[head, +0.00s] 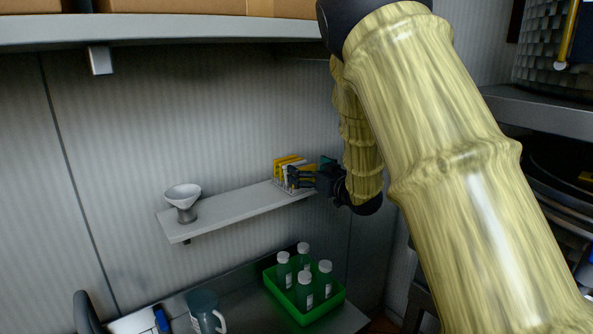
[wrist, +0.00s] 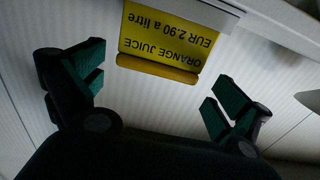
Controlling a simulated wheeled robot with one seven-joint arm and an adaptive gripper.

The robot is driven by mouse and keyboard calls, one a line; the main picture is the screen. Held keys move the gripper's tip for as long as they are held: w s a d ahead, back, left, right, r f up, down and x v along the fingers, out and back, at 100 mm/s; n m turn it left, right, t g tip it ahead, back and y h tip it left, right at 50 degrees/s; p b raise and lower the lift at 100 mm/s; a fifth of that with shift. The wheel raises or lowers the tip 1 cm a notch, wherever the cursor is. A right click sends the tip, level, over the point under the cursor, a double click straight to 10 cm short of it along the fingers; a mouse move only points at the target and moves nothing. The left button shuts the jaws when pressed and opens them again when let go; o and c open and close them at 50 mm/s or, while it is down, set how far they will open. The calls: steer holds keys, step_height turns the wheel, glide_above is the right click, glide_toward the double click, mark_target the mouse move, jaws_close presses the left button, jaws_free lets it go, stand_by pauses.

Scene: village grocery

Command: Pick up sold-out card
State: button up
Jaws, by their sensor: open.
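My gripper (head: 308,178) is at the right end of a small wall shelf (head: 235,209), beside a small rack of cards (head: 291,164) in yellow and white. In the wrist view my gripper (wrist: 157,78) is open, its green-padded fingers apart and empty. Between and beyond them is a yellow price card (wrist: 168,42), upside down in the picture, reading "ORANGE JUICE EUR 2.90 a litre". A plain darker-yellow strip (wrist: 157,68) runs along its lower edge in the picture. No sold-out wording is readable, so I cannot tell which piece is the sold-out card.
A white funnel-shaped cup (head: 183,200) stands at the shelf's left end. Below are a green crate (head: 305,314) with several capped bottles, and a mug (head: 204,311). A larger shelf (head: 200,29) with boxes hangs above. The shelf's middle is clear.

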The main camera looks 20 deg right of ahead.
steer(key=shift+f+p+x, duration=0.2)
steer(key=shift+p+x, duration=1.45)
steer(key=shift+x, duration=0.8)
steer(key=shift+d, duration=0.15)
steer(key=shift+c, duration=0.2)
steer(key=c, duration=0.8)
